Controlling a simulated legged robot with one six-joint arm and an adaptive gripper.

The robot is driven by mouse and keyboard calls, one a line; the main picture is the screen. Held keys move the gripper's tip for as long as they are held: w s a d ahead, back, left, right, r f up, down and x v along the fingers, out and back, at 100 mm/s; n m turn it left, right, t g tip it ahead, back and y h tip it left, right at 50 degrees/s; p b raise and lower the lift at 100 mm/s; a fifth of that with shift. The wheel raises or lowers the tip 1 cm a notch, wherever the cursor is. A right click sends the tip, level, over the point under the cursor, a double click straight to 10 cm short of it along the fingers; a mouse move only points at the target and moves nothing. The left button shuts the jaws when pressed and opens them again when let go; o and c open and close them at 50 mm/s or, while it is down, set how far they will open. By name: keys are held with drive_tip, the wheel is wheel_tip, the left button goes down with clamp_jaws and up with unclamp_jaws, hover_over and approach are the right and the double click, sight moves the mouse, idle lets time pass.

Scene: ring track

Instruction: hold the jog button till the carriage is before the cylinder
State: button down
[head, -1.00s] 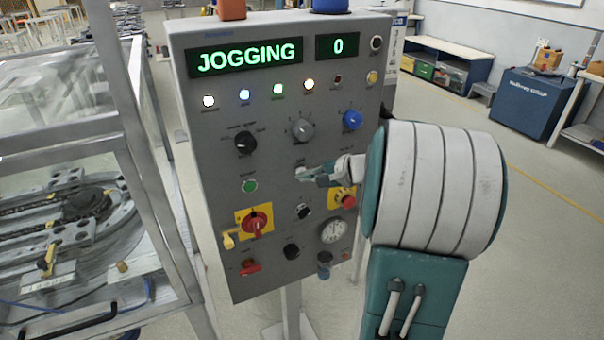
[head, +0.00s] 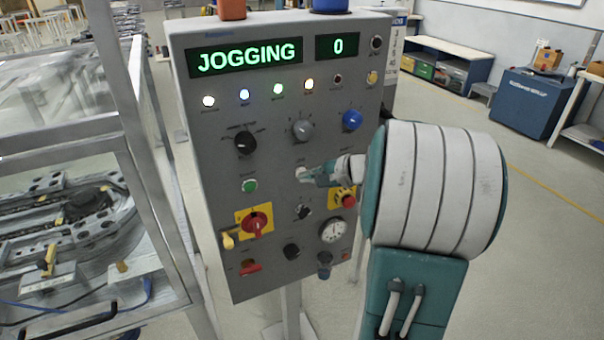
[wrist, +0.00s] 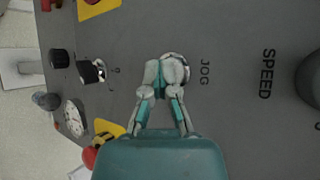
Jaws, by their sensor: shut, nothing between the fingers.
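The grey control panel (head: 215,225) stands in front of me, its green display (head: 247,57) reading JOGGING and the counter (head: 338,46) reading 0. My gripper (head: 304,174) is shut and empty, its fingertips at the panel face. In the wrist view its fingertips (wrist: 165,73) are against the pale round jog button (wrist: 178,62), beside the label JOG, and hide part of it. The ring track (head: 70,215) shows behind the clear guard at the left. I cannot clearly make out the carriage or the cylinder there.
The panel also carries a red rotary switch (head: 256,222) on a yellow plate, a green button (head: 250,186), a blue knob (head: 352,120) and a gauge (head: 333,230). The guard's metal frame (head: 150,170) runs close to the panel's left side. Open floor lies at right.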

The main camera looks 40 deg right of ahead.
drive_tip(key=shift+s, duration=0.1)
idle(0.7)
drive_tip(key=shift+s+a, duration=0.2)
drive_tip(key=shift+s, duration=0.5)
drive_tip(key=s, duration=0.2)
drive_tip(key=s+a, duration=0.1)
drive_tip(key=s, duration=0.1)
drive_tip(key=shift+s+a, duration=0.1)
drive_tip(key=shift+s, duration=0.3)
